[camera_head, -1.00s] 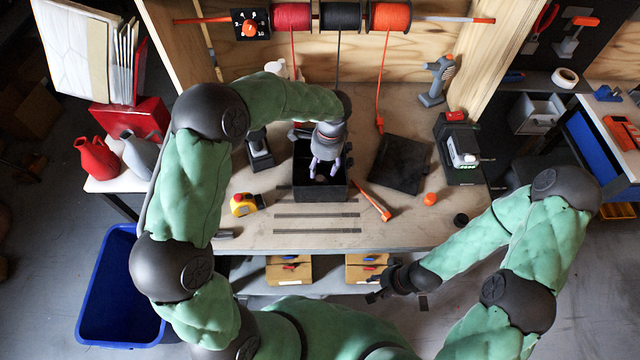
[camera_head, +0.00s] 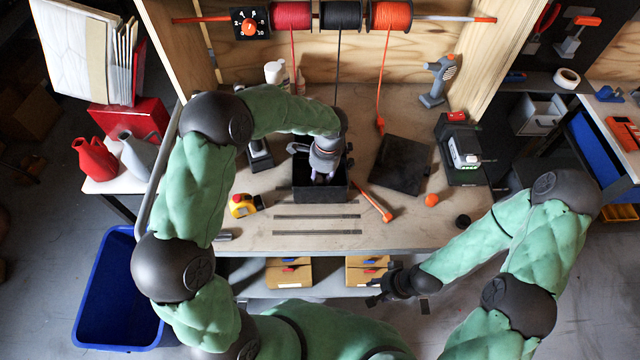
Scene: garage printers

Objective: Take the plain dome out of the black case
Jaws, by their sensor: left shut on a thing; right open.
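The black case (camera_head: 320,195) stands open on the workbench, with its dark lid panel (camera_head: 402,163) lying flat to its right. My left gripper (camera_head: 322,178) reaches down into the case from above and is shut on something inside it. The case walls and my gripper hide what it holds, so I cannot make out the plain dome. My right gripper (camera_head: 385,290) is open and empty, low in front of the bench's front edge, away from the case.
A yellow tape measure (camera_head: 243,205) lies left of the case. An orange-handled tool (camera_head: 373,201), an orange ball-like piece (camera_head: 431,200) and a black cap (camera_head: 462,221) lie to the right. Metal strips (camera_head: 317,217) lie in front. A blue bin (camera_head: 118,290) stands on the floor at left.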

